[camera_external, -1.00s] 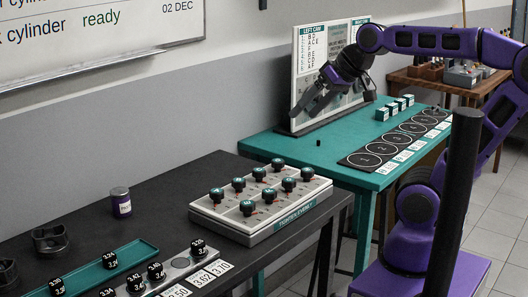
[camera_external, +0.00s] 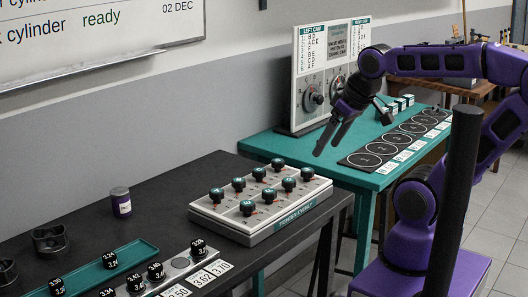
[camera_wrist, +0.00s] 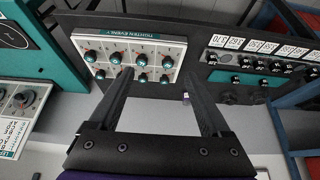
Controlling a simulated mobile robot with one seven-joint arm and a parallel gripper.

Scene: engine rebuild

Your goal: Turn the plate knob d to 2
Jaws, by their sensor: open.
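The grey plate marked "TIGHTEN EVENLY" (camera_external: 297,222) lies on the dark bench, with two rows of black knobs with teal tops (camera_external: 247,207). It also shows in the wrist view (camera_wrist: 178,44), ahead of my fingers and mostly left of centre. The small letters on the knobs are too small to read, so I cannot tell which is d. Each knob has a red pointer or mark beside it. My gripper (camera_external: 329,149) is open and empty, in the air above and to the right of the plate, apart from every knob. Both fingers show in the wrist view (camera_wrist: 160,82).
A board with dials (camera_external: 308,50) stands upright at the back of the teal table (camera_external: 275,145). A black strip with numbered circles (camera_external: 346,160) lies on that table.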

